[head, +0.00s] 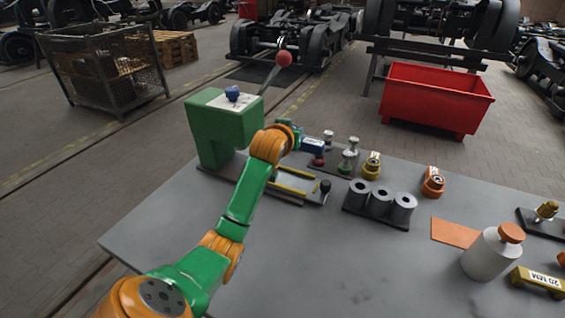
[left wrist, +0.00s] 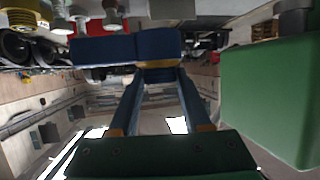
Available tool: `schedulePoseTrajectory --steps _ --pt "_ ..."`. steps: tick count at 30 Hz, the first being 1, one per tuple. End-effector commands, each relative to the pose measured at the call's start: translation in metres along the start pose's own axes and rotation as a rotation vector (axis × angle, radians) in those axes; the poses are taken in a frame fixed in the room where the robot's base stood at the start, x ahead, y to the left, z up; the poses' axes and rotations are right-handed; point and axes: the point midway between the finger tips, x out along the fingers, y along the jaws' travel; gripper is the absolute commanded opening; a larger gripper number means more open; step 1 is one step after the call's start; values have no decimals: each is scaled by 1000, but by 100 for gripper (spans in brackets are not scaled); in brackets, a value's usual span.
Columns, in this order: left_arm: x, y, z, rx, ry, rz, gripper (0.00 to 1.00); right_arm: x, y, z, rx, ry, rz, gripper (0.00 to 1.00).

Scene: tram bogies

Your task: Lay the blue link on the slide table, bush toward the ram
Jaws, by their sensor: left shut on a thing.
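The blue link (head: 314,146) is held up near the far edge of the bench, right of the green press (head: 222,130). My left gripper (head: 301,143) is shut on it. In the left wrist view the blue link (left wrist: 105,50) lies across the fingertips of my left gripper (left wrist: 158,70), and the green press (left wrist: 270,95) is close on the right. I cannot make out the link's bush. The slide table (head: 298,187), with yellow rails and a black knob, is in front of the press, below and nearer than the link. I cannot tell where the ram is. My right gripper is not in view.
Several small knobbed pieces (head: 348,162) stand near the link. A lever with a red ball (head: 284,59) rises from the press.

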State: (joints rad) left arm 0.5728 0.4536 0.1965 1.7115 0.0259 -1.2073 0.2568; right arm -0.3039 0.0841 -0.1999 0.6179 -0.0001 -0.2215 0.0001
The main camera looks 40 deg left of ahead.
Motion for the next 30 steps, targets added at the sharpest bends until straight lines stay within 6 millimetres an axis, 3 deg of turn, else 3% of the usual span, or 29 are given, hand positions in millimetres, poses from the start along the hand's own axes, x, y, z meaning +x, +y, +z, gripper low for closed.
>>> schedulePoseTrajectory --steps 3,12,15,21,22,24,25,30 --pt "-9 -6 33 2 -3 1 0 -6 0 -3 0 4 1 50" --pt "-15 -14 82 0 -2 1 0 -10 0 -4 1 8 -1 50" --pt "-10 -14 94 1 1 0 0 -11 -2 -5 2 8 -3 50" --pt "-8 -14 97 0 5 1 0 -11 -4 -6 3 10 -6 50" --pt "-8 -14 98 1 1 0 54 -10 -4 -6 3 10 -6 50" --pt "-8 -14 98 1 1 1 72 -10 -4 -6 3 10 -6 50" --pt "-8 -14 98 1 1 1 78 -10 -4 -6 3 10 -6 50" --pt "-8 -14 98 1 1 1 78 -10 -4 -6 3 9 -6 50"
